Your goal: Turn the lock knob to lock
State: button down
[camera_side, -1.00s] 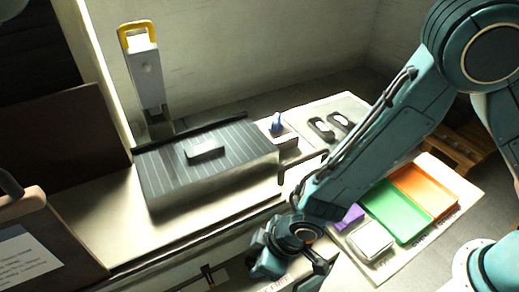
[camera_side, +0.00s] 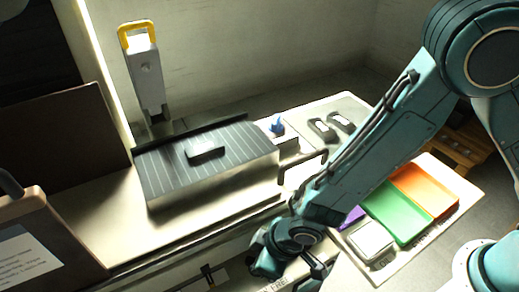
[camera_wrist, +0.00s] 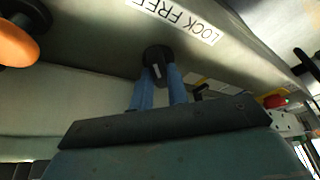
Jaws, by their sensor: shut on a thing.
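The lock knob (camera_wrist: 156,55) is black and round, with a small pale mark, and sits on the grey cabinet front in the wrist view. My gripper (camera_wrist: 159,78) has its two blue fingers closed on the knob, one at each side. A white label (camera_wrist: 178,18) reading LOCK FREE lies just beyond the knob and appears upside down. In the side view my wrist is low at the cabinet's front. It hides the knob there, and only the end of the label (camera_side: 277,285) shows.
An orange rounded handle (camera_wrist: 14,45) is at the left in the wrist view, and a red button (camera_wrist: 274,101) at the right. In the side view, a slotted dark table (camera_side: 205,165) is on the bench. Green (camera_side: 395,212) and orange (camera_side: 424,188) trays lie right of my arm.

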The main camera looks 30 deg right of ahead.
jog(key=m+h, duration=0.1)
jog(key=m, duration=0.3)
jog(key=shift+a+t, duration=0.15)
jog(key=shift+t, duration=0.25)
jog(key=m+h, duration=0.2)
jog(key=m, duration=0.2)
jog(key=shift+s+a+m, duration=0.1)
jog(key=shift+m, duration=0.2)
jog(key=m+h, duration=0.2)
jog(key=m, duration=0.2)
jog(key=shift+a+m, duration=0.1)
jog(key=shift+m, duration=0.2)
jog(key=shift+m+g+h, duration=0.5)
jog(key=shift+m+h, duration=0.1)
jog(key=shift+m, duration=1.4)
jog(key=c, duration=1.4)
grip_release()
jog(key=shift+o, duration=0.2)
jog(key=shift+a, duration=0.1)
jog(key=v, duration=0.7)
jog(key=shift+r, duration=0.25)
